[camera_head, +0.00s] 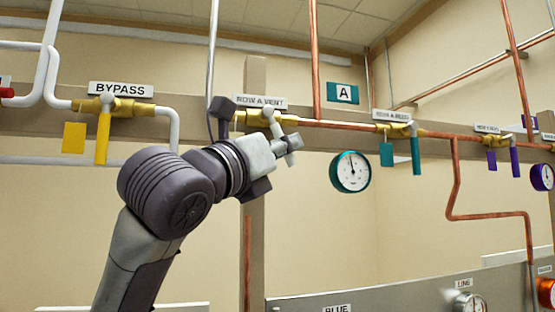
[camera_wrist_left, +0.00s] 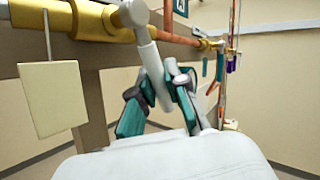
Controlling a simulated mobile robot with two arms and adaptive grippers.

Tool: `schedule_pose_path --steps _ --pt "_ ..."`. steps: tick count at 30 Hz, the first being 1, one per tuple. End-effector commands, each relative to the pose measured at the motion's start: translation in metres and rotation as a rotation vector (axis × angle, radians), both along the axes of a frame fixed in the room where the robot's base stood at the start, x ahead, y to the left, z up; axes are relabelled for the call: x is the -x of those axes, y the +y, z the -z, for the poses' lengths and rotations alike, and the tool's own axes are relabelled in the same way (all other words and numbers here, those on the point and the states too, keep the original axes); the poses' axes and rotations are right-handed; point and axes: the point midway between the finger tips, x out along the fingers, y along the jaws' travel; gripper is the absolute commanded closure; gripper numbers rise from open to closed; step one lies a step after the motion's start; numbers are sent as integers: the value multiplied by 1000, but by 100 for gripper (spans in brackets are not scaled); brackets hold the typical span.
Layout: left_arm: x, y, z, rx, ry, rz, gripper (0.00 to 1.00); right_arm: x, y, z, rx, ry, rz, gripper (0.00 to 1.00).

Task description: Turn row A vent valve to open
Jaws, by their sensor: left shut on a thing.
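The row A vent valve (camera_head: 262,118) is a brass body on the pipe under the "ROW A VENT" label (camera_head: 260,102). In the left wrist view its brass body (camera_wrist_left: 98,22) fills the top left. Its pale grey lever (camera_wrist_left: 150,58) slants down and to the right from the valve stem. My left gripper (camera_head: 290,143) is at the lever, below and right of the valve body. In the left wrist view the teal-padded fingers (camera_wrist_left: 161,97) are closed around the lever. My gripper hides much of the lever in the head view. My right gripper is not in view.
A cream tag (camera_wrist_left: 52,98) hangs left of the vent lever. The bypass valve (camera_head: 112,107) with yellow handle is at left. The teal row A feed lever (camera_head: 416,155) and a teal gauge (camera_head: 350,171) are at right. Copper pipes (camera_head: 316,60) run nearby.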

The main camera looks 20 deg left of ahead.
Motion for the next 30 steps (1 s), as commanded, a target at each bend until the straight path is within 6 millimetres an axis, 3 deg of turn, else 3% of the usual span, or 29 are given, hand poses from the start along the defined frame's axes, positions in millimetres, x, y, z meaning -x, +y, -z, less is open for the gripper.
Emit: schedule_pose_path --steps 9,26,27,30 --pt "-4 -6 -3 116 -79 -1 100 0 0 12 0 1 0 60" --pt "-5 -6 -6 143 -96 -2 100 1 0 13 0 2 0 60" --pt "-5 -6 -6 143 -96 -2 80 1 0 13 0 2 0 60" --pt "-5 -7 -6 143 -96 -2 63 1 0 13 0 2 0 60"
